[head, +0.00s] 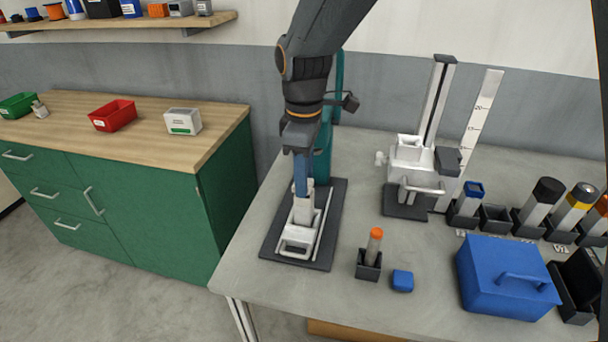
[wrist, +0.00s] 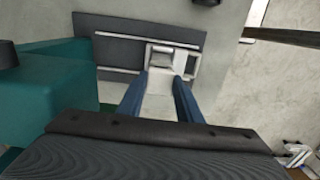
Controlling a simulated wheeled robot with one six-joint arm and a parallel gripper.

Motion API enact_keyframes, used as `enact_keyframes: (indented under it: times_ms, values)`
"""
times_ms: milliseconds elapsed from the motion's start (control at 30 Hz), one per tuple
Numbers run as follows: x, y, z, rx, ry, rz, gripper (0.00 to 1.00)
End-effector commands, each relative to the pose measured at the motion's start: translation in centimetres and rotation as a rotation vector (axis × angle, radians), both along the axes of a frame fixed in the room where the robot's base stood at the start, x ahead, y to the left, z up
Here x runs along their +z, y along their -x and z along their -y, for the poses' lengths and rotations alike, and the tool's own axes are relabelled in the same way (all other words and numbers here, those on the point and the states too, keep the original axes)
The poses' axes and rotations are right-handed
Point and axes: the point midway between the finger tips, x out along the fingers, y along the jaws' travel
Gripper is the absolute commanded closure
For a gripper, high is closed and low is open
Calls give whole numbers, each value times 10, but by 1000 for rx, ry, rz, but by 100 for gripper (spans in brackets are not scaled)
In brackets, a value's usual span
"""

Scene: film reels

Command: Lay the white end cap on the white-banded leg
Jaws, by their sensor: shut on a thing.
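My gripper (head: 302,190) points down over a dark base plate (head: 328,205) on the grey bench. Its blue fingers are shut on a white piece (head: 303,211), which also shows between the fingers in the wrist view (wrist: 158,105). The piece stands at a white open frame (head: 298,243) on the plate; I cannot tell whether they are joined. I cannot make out a separate white end cap or a white-banded leg. Several upright pieces with coloured tops stand in dark holders at right, including a blue-topped one (head: 467,200) and a black-topped one (head: 540,203).
A teal column (head: 324,150) rises close behind my gripper. An orange-topped peg (head: 375,245) stands in a dark holder near a small blue block (head: 402,281). A blue lidded box (head: 505,285) and a white slide stand (head: 411,165) are farther right. The front left bench is clear.

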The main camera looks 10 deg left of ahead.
Motion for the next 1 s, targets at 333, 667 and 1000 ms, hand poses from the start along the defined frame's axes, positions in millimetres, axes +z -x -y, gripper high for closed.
enact_keyframes:
  times_ms: [333,667,1000]
  values:
    - [-4,0,0,0,0,0,89]
    - [-6,0,0,0,0,0,49]
    - [5,-1,-1,0,-3,3,49]
